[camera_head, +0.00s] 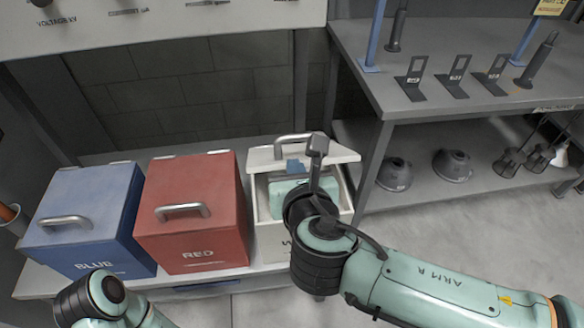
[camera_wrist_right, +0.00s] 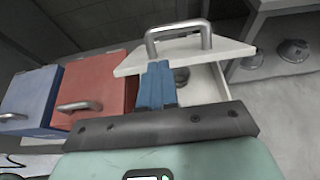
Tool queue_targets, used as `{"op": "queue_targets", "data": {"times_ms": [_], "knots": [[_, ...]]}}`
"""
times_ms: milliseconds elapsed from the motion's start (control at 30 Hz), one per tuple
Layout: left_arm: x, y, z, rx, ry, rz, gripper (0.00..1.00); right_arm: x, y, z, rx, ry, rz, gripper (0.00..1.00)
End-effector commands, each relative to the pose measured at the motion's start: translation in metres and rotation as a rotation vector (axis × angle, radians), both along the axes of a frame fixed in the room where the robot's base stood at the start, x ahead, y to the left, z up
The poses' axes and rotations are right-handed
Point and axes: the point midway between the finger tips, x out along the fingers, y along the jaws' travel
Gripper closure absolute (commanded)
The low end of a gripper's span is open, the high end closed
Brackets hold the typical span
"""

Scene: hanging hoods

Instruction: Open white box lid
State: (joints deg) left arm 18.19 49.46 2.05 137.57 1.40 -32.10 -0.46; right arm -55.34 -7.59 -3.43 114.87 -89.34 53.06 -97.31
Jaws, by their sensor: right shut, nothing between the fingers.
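The white box (camera_head: 272,239) stands at the right end of the row of boxes. Its white lid (camera_head: 258,158), with a metal handle (camera_head: 290,139), is raised and tilted back, and the box's inside shows below it. My right gripper (camera_head: 297,165) is at the lid, over the box opening, its blue fingers shut with nothing between them. In the right wrist view the fingers (camera_wrist_right: 156,85) reach up to the lid's (camera_wrist_right: 190,53) near edge, below the handle (camera_wrist_right: 178,40); whether they touch it I cannot tell. My left gripper is not in view; only part of the left arm shows.
A red box (camera_head: 193,228) and a blue box (camera_head: 84,215), both with closed lids, stand left of the white box on a low white shelf. A grey rack (camera_head: 375,80) with hoods hanging and lying on it stands to the right. Floor is open at lower right.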

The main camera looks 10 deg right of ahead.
Motion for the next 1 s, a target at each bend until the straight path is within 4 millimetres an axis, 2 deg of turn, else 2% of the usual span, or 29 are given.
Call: {"op": "queue_targets", "data": {"times_ms": [300,500,1000], "knots": [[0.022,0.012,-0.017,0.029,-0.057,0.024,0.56,0.053,0.001,-0.026,-0.001,0.004,-0.005,1.0],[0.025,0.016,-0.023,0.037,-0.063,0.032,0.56,0.075,0.002,-0.035,0.0,0.003,-0.004,1.0],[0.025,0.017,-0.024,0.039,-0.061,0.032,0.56,0.082,0.002,-0.036,0.0,0.003,-0.004,1.0]]}}
